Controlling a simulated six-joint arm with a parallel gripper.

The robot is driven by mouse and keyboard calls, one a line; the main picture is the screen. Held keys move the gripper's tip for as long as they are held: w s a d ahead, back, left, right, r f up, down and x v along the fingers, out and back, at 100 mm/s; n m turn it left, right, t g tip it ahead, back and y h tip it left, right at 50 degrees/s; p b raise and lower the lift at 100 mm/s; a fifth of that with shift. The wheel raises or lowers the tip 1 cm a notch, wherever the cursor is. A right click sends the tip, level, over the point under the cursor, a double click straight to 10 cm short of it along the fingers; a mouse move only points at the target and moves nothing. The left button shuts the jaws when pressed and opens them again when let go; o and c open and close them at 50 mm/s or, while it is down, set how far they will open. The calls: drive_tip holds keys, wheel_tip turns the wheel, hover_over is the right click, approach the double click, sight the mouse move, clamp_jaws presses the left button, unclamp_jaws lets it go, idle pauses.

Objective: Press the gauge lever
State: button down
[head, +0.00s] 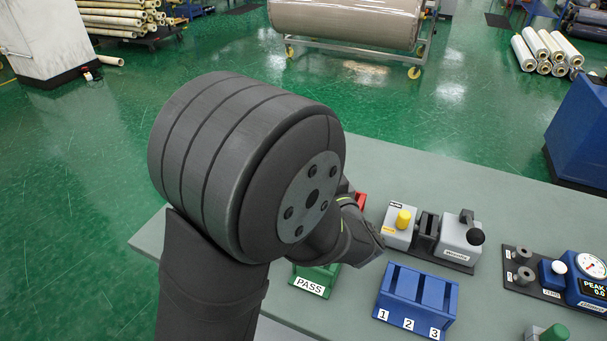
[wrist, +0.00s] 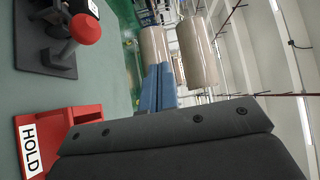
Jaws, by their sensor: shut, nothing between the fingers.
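A red ball-topped lever (wrist: 85,28) stands on a dark base (wrist: 45,62) at the upper left of the wrist view; I cannot tell whether it is the gauge lever. In the head view, a blue gauge (head: 590,285) with a white dial and a "PEAK 0.0" display sits at the right edge. My gripper (head: 367,243) is partly hidden behind my arm in the head view, left of the grey device and apart from the gauge. It is shut and empty. Its dark body fills the lower part of the wrist view, beside the red HOLD bin (wrist: 60,135).
A grey device (head: 462,240) with a black knob and a yellow button stands behind the blue numbered bin (head: 418,300). A green PASS bin (head: 316,277) is left of it. A green knob (head: 553,332) shows at the front. The table's (head: 400,165) back strip is clear.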

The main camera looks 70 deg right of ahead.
drive_tip(key=s+a+r, duration=0.2)
drive_tip(key=s+r, duration=0.1)
drive_tip(key=s, duration=0.2)
drive_tip(key=shift+r, duration=0.15)
drive_tip(key=w+d+f, duration=0.3)
drive_tip(key=w+f, duration=0.3)
drive_tip(key=w, duration=0.3)
drive_tip(key=w+d+f+m+g+y, duration=0.1)
drive_tip(key=d+f, duration=0.3)
drive_tip(key=d, duration=0.6)
drive_tip(key=shift+w+f, duration=0.35)
drive_tip(key=shift+w, duration=0.1)
